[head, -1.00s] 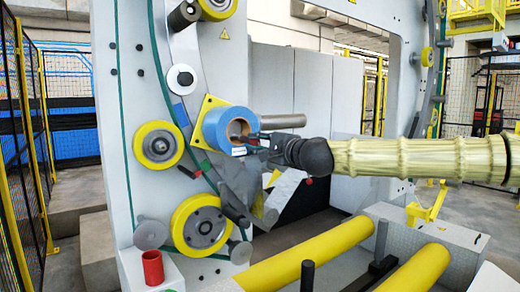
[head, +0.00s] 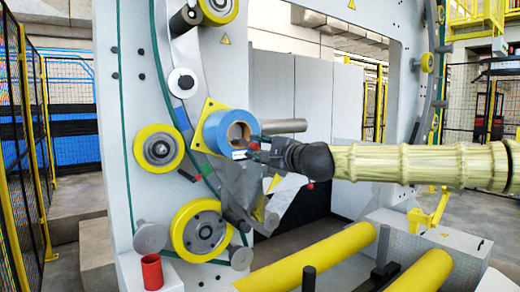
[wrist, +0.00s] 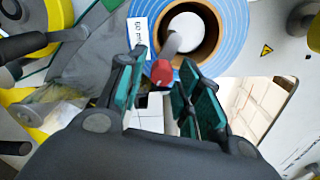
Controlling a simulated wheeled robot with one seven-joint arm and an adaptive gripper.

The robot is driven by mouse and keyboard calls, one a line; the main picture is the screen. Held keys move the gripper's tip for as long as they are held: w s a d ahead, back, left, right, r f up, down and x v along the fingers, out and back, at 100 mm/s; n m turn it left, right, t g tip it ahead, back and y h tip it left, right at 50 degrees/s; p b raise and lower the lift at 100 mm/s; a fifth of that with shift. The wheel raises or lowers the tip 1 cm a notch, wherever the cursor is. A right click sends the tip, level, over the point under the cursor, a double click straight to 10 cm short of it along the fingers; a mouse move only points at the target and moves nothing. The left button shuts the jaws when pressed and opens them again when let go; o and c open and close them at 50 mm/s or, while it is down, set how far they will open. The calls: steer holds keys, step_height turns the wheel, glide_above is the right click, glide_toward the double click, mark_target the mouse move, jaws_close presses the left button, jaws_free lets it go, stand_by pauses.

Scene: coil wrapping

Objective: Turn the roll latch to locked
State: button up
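The blue roll (head: 213,132) with a brown core sits on its holder at a yellow plate (head: 203,107) on the machine's upright. In the wrist view the roll (wrist: 236,32) fills the top. The roll latch, a grey lever with a red tip (wrist: 162,72), stands in front of the core. My gripper (wrist: 163,66) is open, with its green-padded fingers on either side of the red tip. I see gaps between the tip and the pads; contact cannot be made out. In the head view my gripper (head: 256,146) is at the roll's right front, and the latch is hard to make out.
Yellow rollers (head: 158,147) and the machine frame stand close left of the roll. A grey bar (head: 285,126) lies behind my gripper. Long yellow rollers (head: 310,257) lie below. A red cup (head: 152,271) stands at lower left. The frame's opening beyond is clear.

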stand_by(0.3)
steer(key=v, duration=1.2)
steer(key=shift+f, duration=0.1)
